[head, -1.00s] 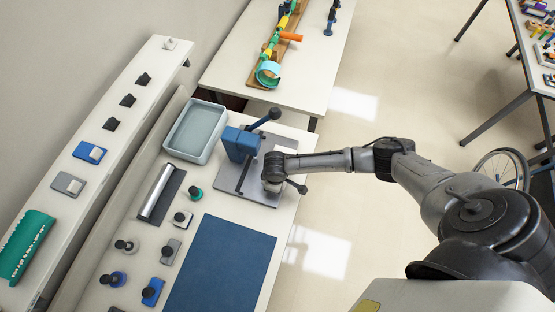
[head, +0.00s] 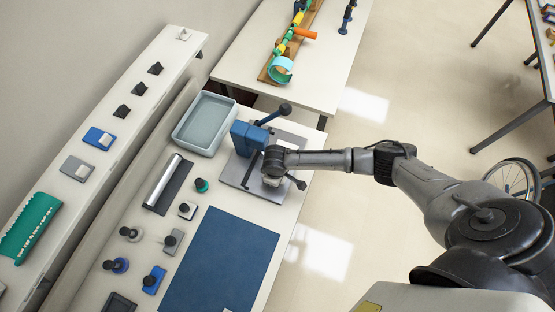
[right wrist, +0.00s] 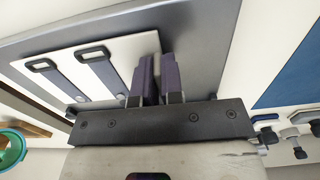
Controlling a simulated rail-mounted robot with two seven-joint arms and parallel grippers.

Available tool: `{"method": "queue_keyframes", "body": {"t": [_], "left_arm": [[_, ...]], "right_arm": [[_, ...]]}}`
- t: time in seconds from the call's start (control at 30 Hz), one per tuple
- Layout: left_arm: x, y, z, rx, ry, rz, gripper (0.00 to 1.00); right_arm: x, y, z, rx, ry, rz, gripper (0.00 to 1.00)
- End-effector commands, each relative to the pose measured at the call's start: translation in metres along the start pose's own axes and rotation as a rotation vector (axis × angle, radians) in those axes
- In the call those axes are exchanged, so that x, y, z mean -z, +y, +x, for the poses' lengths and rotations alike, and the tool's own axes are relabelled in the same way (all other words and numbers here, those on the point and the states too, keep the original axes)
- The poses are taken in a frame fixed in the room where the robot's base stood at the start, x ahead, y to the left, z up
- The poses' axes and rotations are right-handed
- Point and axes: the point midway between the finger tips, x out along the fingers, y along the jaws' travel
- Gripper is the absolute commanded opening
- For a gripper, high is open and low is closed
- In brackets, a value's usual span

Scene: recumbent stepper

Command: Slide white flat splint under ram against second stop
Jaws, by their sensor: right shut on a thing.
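The blue press with its ram (head: 246,138) stands on a grey base plate (head: 232,177) near the table's far edge, its lever ending in a dark knob (head: 285,109). The white flat splint (right wrist: 68,69), with two grey buckled straps, lies over the grey plate in the right wrist view. My right gripper (right wrist: 158,62) is shut at the splint's near right edge. The stops cannot be made out. My left gripper is not in view.
A grey-blue tray (head: 205,124) stands left of the press. A metal roller (head: 163,183) and several knobbed blocks lie along the table's left side. A dark blue mat (head: 222,262) covers the front. A handle with a dark end (head: 297,183) juts out right of the gripper.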

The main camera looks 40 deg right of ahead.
Motion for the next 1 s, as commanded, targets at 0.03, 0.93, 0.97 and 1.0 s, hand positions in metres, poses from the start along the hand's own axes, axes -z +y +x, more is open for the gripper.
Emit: {"method": "queue_keyframes", "body": {"t": [0.03, 0.93, 0.97, 1.0], "left_arm": [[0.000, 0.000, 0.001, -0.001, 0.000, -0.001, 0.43], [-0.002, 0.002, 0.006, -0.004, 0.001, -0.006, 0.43], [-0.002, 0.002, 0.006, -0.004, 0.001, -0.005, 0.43], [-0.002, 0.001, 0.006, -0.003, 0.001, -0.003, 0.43]], "right_arm": [[0.002, 0.000, 0.000, 0.000, 0.001, 0.000, 0.00], [0.023, 0.000, 0.002, 0.000, 0.001, 0.000, 0.00], [0.024, 0.000, 0.002, 0.000, 0.001, 0.000, 0.00], [0.025, 0.000, 0.002, 0.000, 0.001, 0.000, 0.00]]}}
